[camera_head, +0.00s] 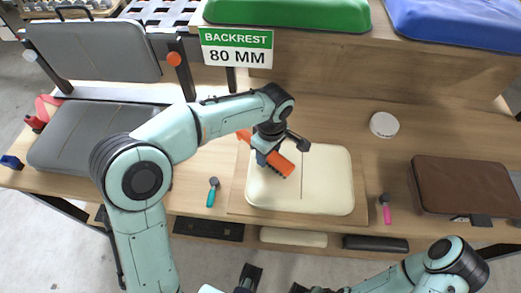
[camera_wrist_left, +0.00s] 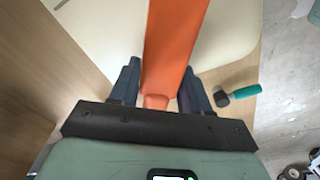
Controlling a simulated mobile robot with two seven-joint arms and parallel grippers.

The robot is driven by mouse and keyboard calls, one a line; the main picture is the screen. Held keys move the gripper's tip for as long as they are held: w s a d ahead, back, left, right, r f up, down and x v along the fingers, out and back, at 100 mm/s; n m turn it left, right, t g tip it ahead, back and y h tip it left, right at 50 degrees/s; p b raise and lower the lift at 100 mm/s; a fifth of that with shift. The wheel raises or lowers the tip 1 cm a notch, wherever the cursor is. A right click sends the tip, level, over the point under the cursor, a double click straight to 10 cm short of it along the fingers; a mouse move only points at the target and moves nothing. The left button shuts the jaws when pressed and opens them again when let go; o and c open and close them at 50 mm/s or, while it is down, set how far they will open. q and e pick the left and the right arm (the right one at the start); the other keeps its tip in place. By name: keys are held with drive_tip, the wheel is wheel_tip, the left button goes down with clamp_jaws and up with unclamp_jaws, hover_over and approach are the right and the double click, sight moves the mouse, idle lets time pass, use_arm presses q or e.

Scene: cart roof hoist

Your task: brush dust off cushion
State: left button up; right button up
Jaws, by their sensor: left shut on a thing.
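A cream cushion (camera_head: 325,185) lies flat on a wooden board on the bench. My left gripper (camera_head: 268,145) is over the cushion's upper left part, shut on an orange brush (camera_head: 282,164). The brush lies aslant, its dark bristles facing down at the cushion; I cannot tell whether they touch it. In the left wrist view the brush (camera_wrist_left: 172,50) runs between the two dark fingers of my left gripper (camera_wrist_left: 158,85), with the cushion (camera_wrist_left: 110,25) behind. No dust can be made out. My right arm shows at the lower right; its jaws are unclear at the bottom edge.
A teal-handled tool (camera_head: 212,193) lies left of the board and a pink-handled one (camera_head: 386,210) right of it. A white round lid (camera_head: 384,125), a brown cushion (camera_head: 465,186) and grey seat cushions (camera_head: 90,135) stand around. A BACKREST 80 MM sign (camera_head: 236,48) hangs behind.

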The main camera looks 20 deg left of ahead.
sight(296, 163)
use_arm(q)
drive_tip(key=shift+w+d+p, duration=0.25)
drive_tip(key=shift+d, duration=0.6)
drive_tip(key=shift+w+d+p, duration=0.25)
drive_tip(key=shift+d, duration=0.65)
drive_tip(key=shift+w+d+p, duration=0.25)
drive_tip(key=shift+d, duration=0.6)
drive_tip(key=shift+w+d+p, duration=0.3)
drive_tip(key=shift+d+p, duration=0.05)
drive_tip(key=shift+d, duration=0.6)
drive_tip(key=shift+w+d+p, duration=0.25)
drive_tip(key=shift+d+p, duration=0.1)
drive_tip(key=shift+d, duration=0.6)
drive_tip(key=shift+w+d+p, duration=0.3)
drive_tip(key=shift+d+p, duration=0.05)
drive_tip(key=shift+d, duration=0.6)
